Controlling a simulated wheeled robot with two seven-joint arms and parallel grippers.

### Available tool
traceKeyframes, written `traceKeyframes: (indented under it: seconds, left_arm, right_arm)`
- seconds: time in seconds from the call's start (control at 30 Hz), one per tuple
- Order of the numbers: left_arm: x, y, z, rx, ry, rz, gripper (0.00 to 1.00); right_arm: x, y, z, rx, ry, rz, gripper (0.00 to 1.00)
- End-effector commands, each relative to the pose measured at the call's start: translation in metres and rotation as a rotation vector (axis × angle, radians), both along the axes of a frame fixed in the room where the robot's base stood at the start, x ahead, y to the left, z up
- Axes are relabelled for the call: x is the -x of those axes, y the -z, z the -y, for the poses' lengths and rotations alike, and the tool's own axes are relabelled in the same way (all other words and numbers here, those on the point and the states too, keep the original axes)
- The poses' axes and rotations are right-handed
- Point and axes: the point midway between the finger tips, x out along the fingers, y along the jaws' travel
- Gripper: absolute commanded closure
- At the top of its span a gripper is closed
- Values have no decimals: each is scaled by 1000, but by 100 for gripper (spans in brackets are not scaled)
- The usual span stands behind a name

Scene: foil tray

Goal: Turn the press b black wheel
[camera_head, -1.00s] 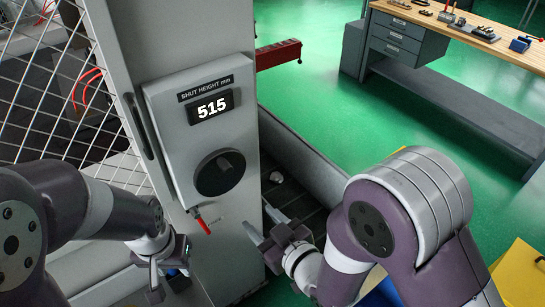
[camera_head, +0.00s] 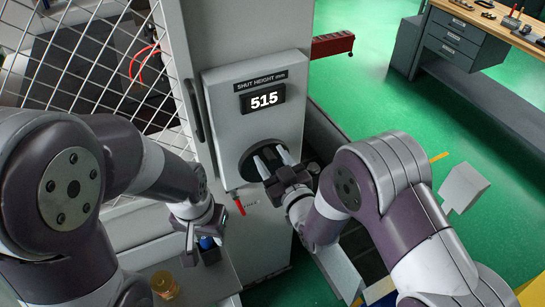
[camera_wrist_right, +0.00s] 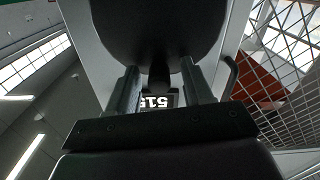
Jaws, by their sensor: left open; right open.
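The black wheel (camera_head: 245,166) is a round dark disc on the front of the grey panel (camera_head: 216,107), below a display (camera_head: 263,98) that reads 515. My right gripper (camera_head: 270,160) is in front of the wheel and hides much of it. In the right wrist view the wheel (camera_wrist_right: 155,25) fills the top, and its short knob (camera_wrist_right: 159,78) shows between the two spread fingers (camera_wrist_right: 159,90). I cannot tell whether the fingers touch it. My left gripper (camera_head: 201,244) is open, low and left of the panel, near a small blue item.
A red-handled lever (camera_head: 240,206) hangs just below the panel. Wire mesh (camera_head: 95,70) stands at the left. A brass-coloured cylinder (camera_head: 164,284) sits at the lower left. A pale box (camera_head: 463,187) and a workbench (camera_head: 480,55) are at the right, with green floor between.

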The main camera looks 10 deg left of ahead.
Motion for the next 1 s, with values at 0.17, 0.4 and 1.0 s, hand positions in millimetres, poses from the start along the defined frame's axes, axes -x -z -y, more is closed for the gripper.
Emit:
traceKeyframes:
  seconds: [0.17,0.4,1.0]
  left_arm:
    - [0,0,0,0,0,0,57]
    - [0,0,0,0,0,0,57]
    - [0,35,0,0,0,0,57]
  right_arm:
    - [0,0,0,0,0,0,53]
    - [0,0,0,-1,0,1,100]
    - [8,5,-11,204,0,145,100]
